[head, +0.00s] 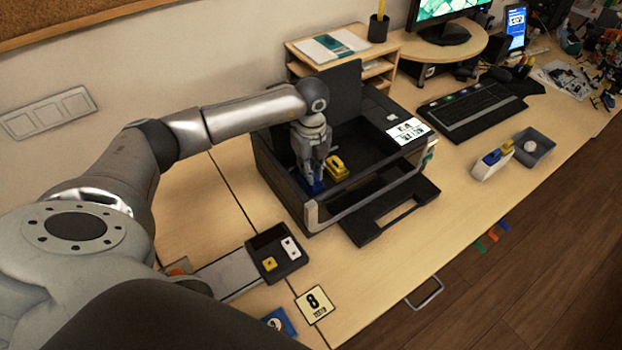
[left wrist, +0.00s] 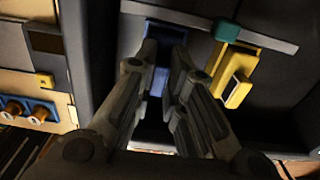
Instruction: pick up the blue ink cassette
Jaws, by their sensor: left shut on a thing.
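The blue ink cassette (head: 317,188) is inside the open dark printer (head: 296,214), at its left side. My left gripper (head: 311,180) reaches down into the printer and is shut on the blue cassette. In the left wrist view the blue cassette (left wrist: 158,82) shows between the two fingers, partly hidden by them. I cannot tell whether it is clear of its seat. My right gripper is not in view.
A yellow cassette (head: 337,166) sits in the printer just right of the gripper. The printer's raised lid (head: 338,92) stands behind. A small dark tray (head: 266,238) with a yellow and a white piece is in front. A keyboard (head: 472,108) lies to the right.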

